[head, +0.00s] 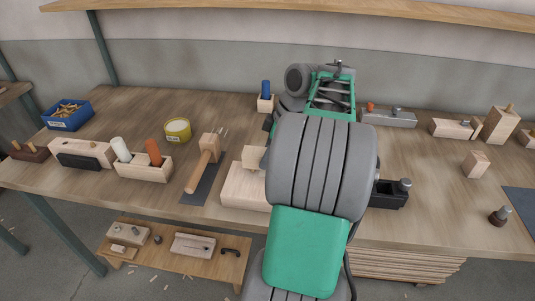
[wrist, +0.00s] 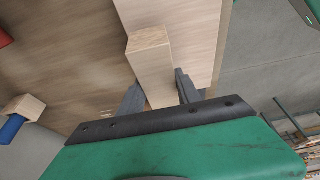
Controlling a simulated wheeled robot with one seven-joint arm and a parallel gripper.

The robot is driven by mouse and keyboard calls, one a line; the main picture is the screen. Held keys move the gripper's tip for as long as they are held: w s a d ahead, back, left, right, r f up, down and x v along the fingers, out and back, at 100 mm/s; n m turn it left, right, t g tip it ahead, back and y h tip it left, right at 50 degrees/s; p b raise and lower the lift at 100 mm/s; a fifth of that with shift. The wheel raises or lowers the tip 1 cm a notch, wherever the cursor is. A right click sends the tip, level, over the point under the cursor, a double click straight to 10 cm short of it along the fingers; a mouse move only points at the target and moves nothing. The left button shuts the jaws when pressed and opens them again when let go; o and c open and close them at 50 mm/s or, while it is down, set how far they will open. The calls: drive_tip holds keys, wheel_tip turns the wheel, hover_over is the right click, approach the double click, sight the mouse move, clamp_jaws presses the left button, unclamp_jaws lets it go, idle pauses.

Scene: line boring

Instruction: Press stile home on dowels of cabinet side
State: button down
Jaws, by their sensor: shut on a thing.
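The stile is a pale wooden bar (wrist: 151,62) between the two dark fingers of my gripper (wrist: 158,90) in the wrist view, its end grain facing the camera. My gripper is shut on it. A broad pale board (wrist: 196,25), which looks like the cabinet side, lies behind and beside the stile. In the head view, the cabinet side (head: 243,187) lies on the bench, partly hidden by my arm. A short piece of the stile (head: 254,158) shows above it at my arm's left edge. The dowels and the joint are hidden, so I cannot tell whether a gap remains.
Left of the cabinet side, a mallet (head: 205,160) lies across a dark mat. Further left stand a yellow tin (head: 177,130), a bottle holder (head: 144,168) and a blue bin (head: 67,115). A black tray (head: 390,196) is right of my arm. A plane (head: 388,118) lies behind.

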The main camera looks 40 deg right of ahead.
drive_tip(key=shift+f+b, duration=0.95)
drive_tip(key=shift+f, duration=0.2)
drive_tip(key=c, duration=0.8)
unclamp_jaws()
drive_tip(key=shift+o, duration=0.2)
drive_tip(key=p+v, duration=0.7)
drive_tip(key=v, duration=0.1)
drive_tip(key=shift+r+p, duration=0.1)
drive_tip(key=shift+p, duration=0.2)
